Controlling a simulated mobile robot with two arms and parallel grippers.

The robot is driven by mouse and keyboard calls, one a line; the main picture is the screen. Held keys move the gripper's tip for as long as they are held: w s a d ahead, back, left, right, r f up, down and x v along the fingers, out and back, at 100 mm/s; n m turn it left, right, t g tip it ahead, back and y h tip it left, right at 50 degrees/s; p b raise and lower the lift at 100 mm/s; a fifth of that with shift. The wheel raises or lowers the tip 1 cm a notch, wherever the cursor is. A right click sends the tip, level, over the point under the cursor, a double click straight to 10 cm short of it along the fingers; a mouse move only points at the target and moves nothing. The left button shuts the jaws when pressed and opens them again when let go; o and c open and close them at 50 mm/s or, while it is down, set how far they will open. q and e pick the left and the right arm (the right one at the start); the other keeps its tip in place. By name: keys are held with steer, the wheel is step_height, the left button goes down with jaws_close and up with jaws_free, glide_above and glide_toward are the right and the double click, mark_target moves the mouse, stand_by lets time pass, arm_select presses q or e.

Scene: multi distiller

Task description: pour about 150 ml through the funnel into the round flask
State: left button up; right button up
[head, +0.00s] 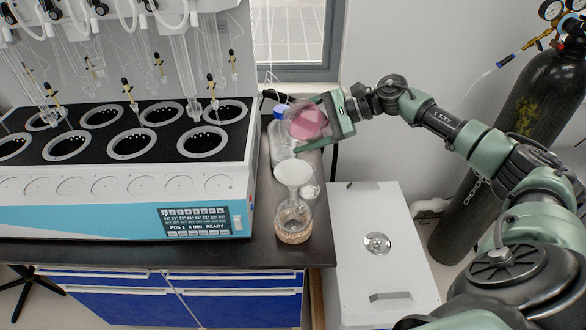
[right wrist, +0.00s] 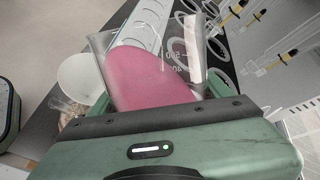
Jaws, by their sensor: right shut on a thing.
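My right gripper (head: 312,128) is shut on a clear glass beaker (right wrist: 188,50) of pink liquid (head: 307,123). The beaker is behind and a little right of the funnel in the head view, apart from it. I cannot tell how far it tilts; no stream shows. The white funnel (head: 293,173) sits in the neck of the round flask (head: 293,224), which has brownish speckled stuff low in it. The funnel (right wrist: 80,76) and part of the flask (right wrist: 68,106) also show left of the beaker in the right wrist view. My left gripper is out of view.
A blue-capped bottle (head: 280,140) stands behind the funnel, partly hidden by my gripper. The distiller (head: 125,205) fills the bench's left. A white box (head: 378,240) stands right of the bench (head: 262,254).

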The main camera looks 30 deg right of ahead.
steer(key=shift+d+r+n+h+p, duration=0.1)
steer(key=shift+r+n+h+p, duration=0.4)
steer(key=shift+p, duration=0.8)
stand_by(0.7)
steer(key=shift+f+h+p, duration=0.15)
steer(key=shift+h+p, duration=0.25)
steer(key=shift+p, duration=0.8)
stand_by(4.8)
